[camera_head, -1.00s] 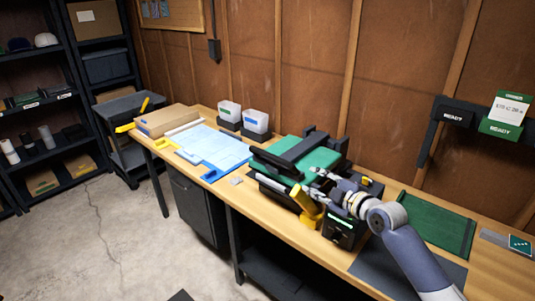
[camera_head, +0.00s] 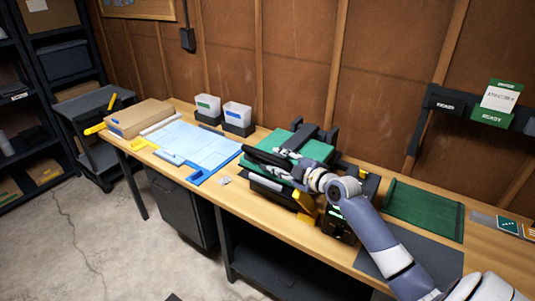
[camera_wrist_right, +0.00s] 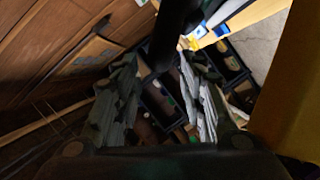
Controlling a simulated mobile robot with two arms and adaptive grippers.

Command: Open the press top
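The press (camera_head: 318,150) stands on the workbench, with a green pad, a black frame and yellow parts low at its front. A dark bar (camera_head: 263,157) runs along its front left side. My right gripper (camera_head: 284,164) is at this bar, over the press's front part. In the right wrist view its two fingers (camera_wrist_right: 160,100) are spread apart, with a dark rounded bar (camera_wrist_right: 176,35) between or just beyond them. I cannot tell whether they touch it. My forearm hides part of the press's right side. My left gripper is in neither view.
A blue-edged sheet (camera_head: 203,148), a cardboard box (camera_head: 140,117) and two white bins (camera_head: 237,115) are left of the press. A green mat (camera_head: 424,208) lies to the right. A wall rack (camera_head: 470,107) holds cards marked READY. The wooden wall is close behind.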

